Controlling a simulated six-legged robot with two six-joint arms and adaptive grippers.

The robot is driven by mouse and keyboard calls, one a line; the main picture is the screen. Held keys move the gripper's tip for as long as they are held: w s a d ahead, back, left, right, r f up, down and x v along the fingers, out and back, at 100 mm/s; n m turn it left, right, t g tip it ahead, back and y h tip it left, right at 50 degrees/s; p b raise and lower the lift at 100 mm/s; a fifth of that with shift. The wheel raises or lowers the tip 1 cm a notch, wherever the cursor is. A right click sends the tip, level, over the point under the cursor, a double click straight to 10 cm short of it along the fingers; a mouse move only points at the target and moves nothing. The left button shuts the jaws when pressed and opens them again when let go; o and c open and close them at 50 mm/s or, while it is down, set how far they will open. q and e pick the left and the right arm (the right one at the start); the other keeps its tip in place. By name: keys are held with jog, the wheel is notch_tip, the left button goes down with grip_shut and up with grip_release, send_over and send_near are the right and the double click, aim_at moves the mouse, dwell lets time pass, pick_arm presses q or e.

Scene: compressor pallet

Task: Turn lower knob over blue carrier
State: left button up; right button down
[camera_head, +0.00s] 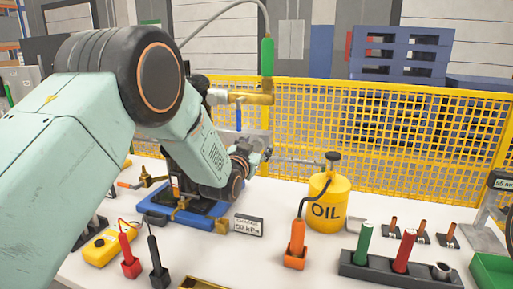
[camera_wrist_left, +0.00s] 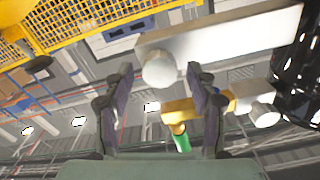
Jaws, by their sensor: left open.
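The blue carrier (camera_head: 157,217) lies on the white table, partly under my left arm. Above it stand brass fittings (camera_head: 262,98) with a pale round knob (camera_head: 217,96) at their upper left. My left gripper (camera_head: 258,152) is over the carrier's right side. The lower knob cannot be made out there. In the left wrist view a pale round knob (camera_wrist_left: 158,70) on a light grey block shows between the tips of my open fingers (camera_wrist_left: 160,74). I cannot tell if they touch it. Another pale knob (camera_wrist_left: 265,114) shows farther right. My right gripper is out of view.
A yellow oil can (camera_head: 328,205) stands right of the gripper. A kPa sign (camera_head: 248,226), orange tool (camera_head: 296,245) and yellow meter (camera_head: 104,247) with probes are in front. A dark rack (camera_head: 400,270) is at right. A yellow mesh fence (camera_head: 400,130) runs behind.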

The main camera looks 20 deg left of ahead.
pick_arm(q)
jog(key=shift+d+r, duration=0.1)
jog(key=shift+w+f, duration=0.3)
jog(key=shift+w, duration=0.2)
jog(key=shift+c, duration=0.2)
jog(key=shift+s+r, duration=0.25)
jog(key=shift+s, duration=0.05)
jog(key=c, duration=0.4)
jog(key=shift+w+f, duration=0.1)
jog(key=c, duration=0.7)
